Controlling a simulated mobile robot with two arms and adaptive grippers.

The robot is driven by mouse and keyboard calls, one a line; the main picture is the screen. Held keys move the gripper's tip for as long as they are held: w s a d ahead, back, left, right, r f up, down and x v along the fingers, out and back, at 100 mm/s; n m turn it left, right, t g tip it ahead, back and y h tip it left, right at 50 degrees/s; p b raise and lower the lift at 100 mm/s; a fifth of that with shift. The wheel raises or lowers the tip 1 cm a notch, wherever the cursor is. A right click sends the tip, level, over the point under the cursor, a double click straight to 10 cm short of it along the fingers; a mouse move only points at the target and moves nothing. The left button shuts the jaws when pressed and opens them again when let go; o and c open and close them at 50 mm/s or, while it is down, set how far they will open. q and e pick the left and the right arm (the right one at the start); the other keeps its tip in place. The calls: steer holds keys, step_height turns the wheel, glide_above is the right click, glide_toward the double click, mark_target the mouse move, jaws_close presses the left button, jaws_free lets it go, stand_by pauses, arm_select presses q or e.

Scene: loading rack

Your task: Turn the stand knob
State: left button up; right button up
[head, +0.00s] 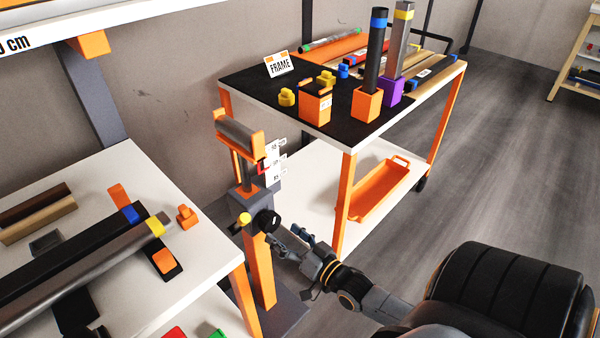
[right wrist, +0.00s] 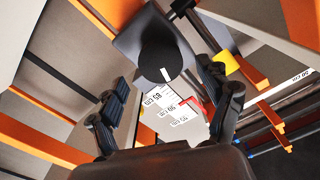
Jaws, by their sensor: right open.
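The stand (head: 258,262) is an orange and grey post with a roller on top, between the white table and the cart. Its black round knob (head: 268,221) faces my right gripper (head: 291,240). A smaller yellow knob (head: 244,219) sits on the stand's left side. In the right wrist view the black knob (right wrist: 160,58) with a white mark lies ahead, between and beyond the open fingers of the right gripper (right wrist: 165,107). The fingers appear apart from it, with nothing between them. My left gripper is out of view.
White height labels (head: 273,160) hang beside the stand's post. The cart (head: 347,157) with blocks and upright tubes stands behind to the right. The white table (head: 190,262) with long bars is close on the left. Grey floor (head: 480,170) is free at the right.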

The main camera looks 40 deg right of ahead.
mark_target(273, 225)
steer(key=s, duration=0.6)
steer(key=shift+s+d, duration=0.25)
steer(key=w+n+b, duration=0.1)
steer(key=w, duration=0.2)
steer(key=w+n+b, duration=0.1)
steer(key=w, duration=0.3)
steer(key=w+n+b, duration=0.1)
steer(key=w, duration=0.3)
steer(key=shift+w+a+n+b, duration=0.15)
steer(key=shift+a+n+b, duration=0.15)
steer(key=shift+a+b, duration=0.1)
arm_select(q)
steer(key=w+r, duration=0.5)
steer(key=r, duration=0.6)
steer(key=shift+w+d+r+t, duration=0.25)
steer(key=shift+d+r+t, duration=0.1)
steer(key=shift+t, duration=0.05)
arm_select(e)
steer(key=shift+w+r, duration=0.1)
steer(key=shift+w, duration=0.45)
steer(key=c, duration=1.2)
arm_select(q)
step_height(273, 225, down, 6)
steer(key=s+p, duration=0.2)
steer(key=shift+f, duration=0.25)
arm_select(e)
steer(key=shift+o, duration=0.2)
steer(key=n, duration=0.3)
steer(key=shift+a, duration=0.1)
